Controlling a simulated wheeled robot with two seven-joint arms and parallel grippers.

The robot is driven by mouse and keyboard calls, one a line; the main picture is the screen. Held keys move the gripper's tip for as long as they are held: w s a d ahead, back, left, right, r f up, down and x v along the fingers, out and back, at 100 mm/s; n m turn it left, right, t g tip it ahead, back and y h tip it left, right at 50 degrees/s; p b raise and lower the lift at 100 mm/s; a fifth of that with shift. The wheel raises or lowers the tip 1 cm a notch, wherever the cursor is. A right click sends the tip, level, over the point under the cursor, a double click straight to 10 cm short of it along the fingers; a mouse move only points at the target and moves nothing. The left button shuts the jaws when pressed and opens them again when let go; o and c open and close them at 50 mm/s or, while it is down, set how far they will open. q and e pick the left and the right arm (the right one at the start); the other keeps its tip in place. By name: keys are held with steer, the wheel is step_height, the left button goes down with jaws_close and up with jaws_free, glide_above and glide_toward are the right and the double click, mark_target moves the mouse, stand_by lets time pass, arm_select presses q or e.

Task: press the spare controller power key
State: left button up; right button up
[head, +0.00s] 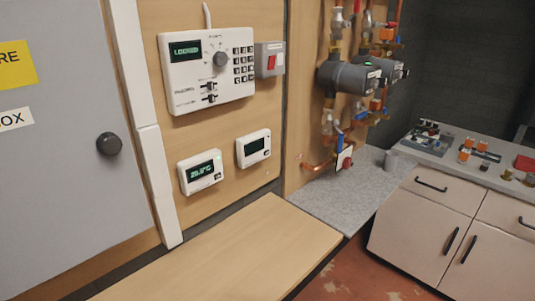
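A large white controller (208,92) is fixed on the wooden wall panel, with a lit display reading LOCKED, a round grey knob (220,59) and a dark keypad (243,64). Below it are two small white controllers. The left small controller (200,171) has a lit display that seems to read 20.0°C. The right small controller (253,149) has a dark display with faint, unreadable marks. Each has a small dark key at its lower right. I cannot read any label that tells which one is the spare. Neither of my grippers is in view.
A grey box with a red switch (271,62) is beside the large controller. A bare wooden bench top (225,255) lies below. A grey cabinet door with a black knob (109,144) stands left. Pumps and pipes (348,78) and a cluttered counter (440,160) are right.

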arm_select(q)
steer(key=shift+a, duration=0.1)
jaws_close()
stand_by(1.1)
